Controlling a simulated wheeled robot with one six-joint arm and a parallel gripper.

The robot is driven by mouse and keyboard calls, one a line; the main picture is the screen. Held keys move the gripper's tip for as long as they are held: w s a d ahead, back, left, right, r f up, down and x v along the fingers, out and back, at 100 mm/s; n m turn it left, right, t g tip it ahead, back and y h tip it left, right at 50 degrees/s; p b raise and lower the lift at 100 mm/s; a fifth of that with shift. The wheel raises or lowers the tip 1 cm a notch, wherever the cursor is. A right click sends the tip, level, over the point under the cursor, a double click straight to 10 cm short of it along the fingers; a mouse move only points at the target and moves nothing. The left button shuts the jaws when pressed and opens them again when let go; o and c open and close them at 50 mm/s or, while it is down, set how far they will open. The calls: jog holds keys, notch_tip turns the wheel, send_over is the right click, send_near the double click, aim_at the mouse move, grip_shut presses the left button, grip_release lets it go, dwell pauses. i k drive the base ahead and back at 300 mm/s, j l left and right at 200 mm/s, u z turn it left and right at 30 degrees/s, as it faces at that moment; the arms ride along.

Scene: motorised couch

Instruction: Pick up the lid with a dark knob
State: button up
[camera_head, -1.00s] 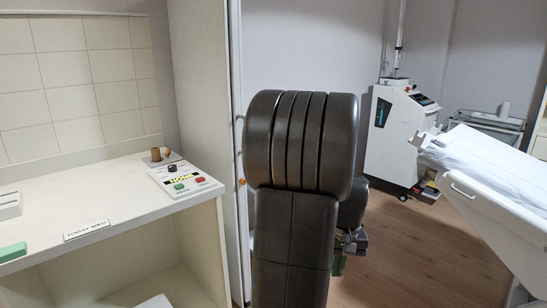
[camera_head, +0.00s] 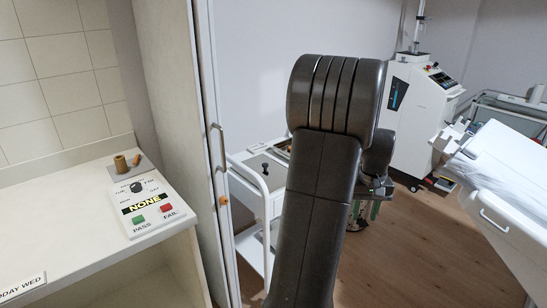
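A pale lid (camera_head: 258,175) with a small dark knob lies on top of a white trolley (camera_head: 268,205), just left of my arm. The knob stands up near the lid's middle. My dark arm fills the centre of the view and hides the trolley's right part. My gripper (camera_head: 364,212) is only partly visible low behind the arm, to the right of the lid and apart from it. Its fingers are too small and covered to show whether they are open.
A counter at the left holds a control box (camera_head: 148,208) reading NONE, with a dark dial and two buttons. A tall cabinet panel with a handle (camera_head: 222,160) stands between counter and trolley. A white machine (camera_head: 418,115) and a couch (camera_head: 500,175) stand right; wooden floor between is clear.

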aim_at(274, 173)
jog(key=i+l+u, duration=0.1)
jog(key=i, duration=0.4)
jog(key=i+l+u, duration=0.1)
jog(key=i+l, duration=0.3)
jog(key=i, duration=0.15)
jog(key=i+l+u, duration=0.15)
jog(key=i+l, duration=0.15)
jog(key=i, duration=0.2)
jog(key=u, duration=1.15)
